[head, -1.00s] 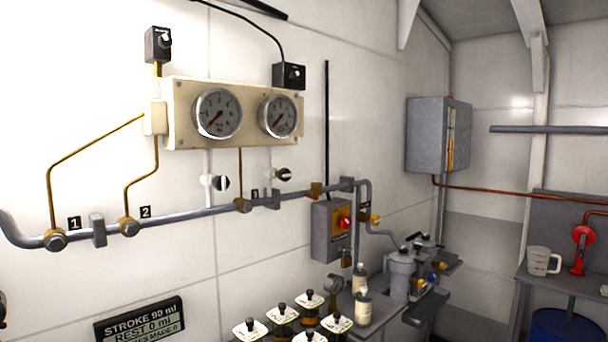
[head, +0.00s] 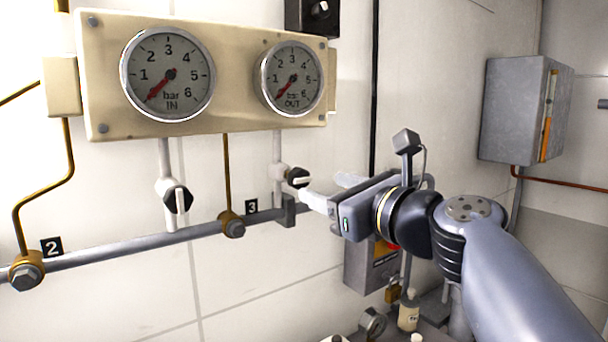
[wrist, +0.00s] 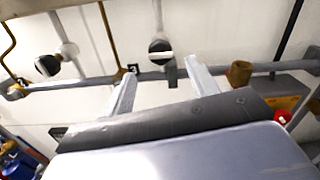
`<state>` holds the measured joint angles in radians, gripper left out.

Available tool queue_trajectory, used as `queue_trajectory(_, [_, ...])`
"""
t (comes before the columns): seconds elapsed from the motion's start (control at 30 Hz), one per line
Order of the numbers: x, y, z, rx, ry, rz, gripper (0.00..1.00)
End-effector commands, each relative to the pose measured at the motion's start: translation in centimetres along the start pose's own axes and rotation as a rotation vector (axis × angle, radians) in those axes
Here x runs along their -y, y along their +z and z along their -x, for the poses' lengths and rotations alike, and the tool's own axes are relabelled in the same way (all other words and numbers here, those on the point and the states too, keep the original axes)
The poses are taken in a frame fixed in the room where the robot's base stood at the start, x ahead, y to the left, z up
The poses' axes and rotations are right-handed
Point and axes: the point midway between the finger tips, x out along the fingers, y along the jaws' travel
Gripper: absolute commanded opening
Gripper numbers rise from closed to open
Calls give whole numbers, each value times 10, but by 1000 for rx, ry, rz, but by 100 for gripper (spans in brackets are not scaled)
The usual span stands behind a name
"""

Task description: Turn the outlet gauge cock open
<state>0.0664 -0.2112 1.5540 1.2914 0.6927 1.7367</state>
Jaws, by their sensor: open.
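The outlet gauge cock (head: 298,178) is a round black knob with a white bar on a white body, on the pipe below the OUT gauge (head: 291,79). Its bar lies roughly crosswise to the pipe. It also shows in the wrist view (wrist: 159,51), just beyond the gap between my fingers. My gripper (head: 328,189) is open and empty, its pale fingers pointing at the wall close to the knob, slightly right and below in the head view. I cannot tell whether they touch it. The OUT needle points to the low end of the scale.
The IN gauge (head: 167,74) and its cock (head: 177,198), bar upright, are to the left. A grey pipe (head: 135,248) with brass fittings runs below both cocks. A grey switch box (head: 361,268) is below my gripper. A grey cabinet (head: 519,110) hangs at the right.

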Motion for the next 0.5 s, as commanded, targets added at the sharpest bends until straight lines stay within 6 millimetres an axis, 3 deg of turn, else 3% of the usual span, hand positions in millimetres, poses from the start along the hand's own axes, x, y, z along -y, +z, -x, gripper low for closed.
queue_trajectory(0.3, [-1,0,-60,-3,3,1,56])
queue_trajectory(0.5, [-1,0,-84,-2,2,2,56])
